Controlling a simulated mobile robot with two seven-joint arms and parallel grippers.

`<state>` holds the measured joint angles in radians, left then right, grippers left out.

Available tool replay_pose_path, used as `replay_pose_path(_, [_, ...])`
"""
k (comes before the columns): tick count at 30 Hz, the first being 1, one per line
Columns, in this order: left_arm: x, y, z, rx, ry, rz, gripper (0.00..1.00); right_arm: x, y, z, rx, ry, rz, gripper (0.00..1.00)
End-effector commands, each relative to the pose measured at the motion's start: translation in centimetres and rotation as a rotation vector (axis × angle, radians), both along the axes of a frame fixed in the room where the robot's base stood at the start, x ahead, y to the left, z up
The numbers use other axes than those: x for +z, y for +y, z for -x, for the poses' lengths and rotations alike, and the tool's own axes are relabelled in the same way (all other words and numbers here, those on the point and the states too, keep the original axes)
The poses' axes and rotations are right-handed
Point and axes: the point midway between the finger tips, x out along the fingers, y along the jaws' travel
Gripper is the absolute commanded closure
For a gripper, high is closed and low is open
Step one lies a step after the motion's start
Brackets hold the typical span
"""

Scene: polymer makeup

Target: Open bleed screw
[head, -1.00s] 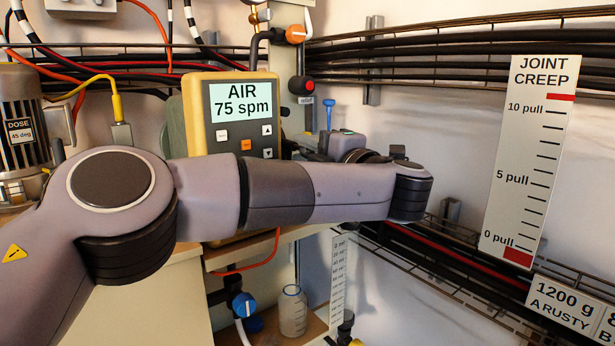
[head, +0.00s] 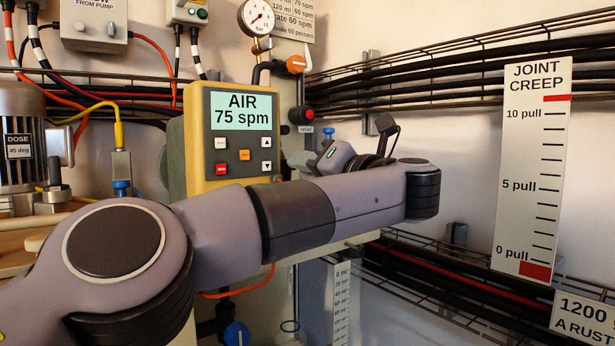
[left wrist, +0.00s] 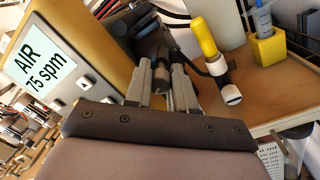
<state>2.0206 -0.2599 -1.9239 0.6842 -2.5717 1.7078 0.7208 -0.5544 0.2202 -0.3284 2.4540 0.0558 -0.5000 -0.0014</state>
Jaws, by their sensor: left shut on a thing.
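My left gripper (left wrist: 165,88) is shut on a small dark, rounded part (left wrist: 160,74) beside the yellow pump controller (left wrist: 92,45). I cannot tell whether this part is the bleed screw, as the fingers cover much of it. In the head view my left arm reaches across the front of the controller (head: 187,155), which reads AIR 75 spm. There the gripper (head: 335,155) is mostly hidden behind my forearm, and the fingertips cannot be made out. My right gripper is in neither current view.
Cable racks (head: 440,70) and a joint creep scale (head: 533,165) line the right wall.

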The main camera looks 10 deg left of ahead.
Motion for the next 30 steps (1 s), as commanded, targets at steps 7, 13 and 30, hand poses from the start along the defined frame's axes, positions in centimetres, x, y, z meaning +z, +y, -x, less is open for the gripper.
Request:
replay_pose_path(7, [0.01,-0.05,0.0,-0.001,-0.055,0.055,1.0,0.12,-0.2,0.06,-0.004,-0.022,0.012,0.57])
replay_pose_path(13, [0.05,-0.05,0.0,-0.001,-0.069,0.068,1.0,0.28,-0.24,0.05,-0.006,-0.028,0.015,0.57])
replay_pose_path(30, [0.06,-0.02,0.0,-0.001,-0.069,0.067,0.51,0.22,-0.25,0.12,-0.005,-0.026,0.015,0.57])
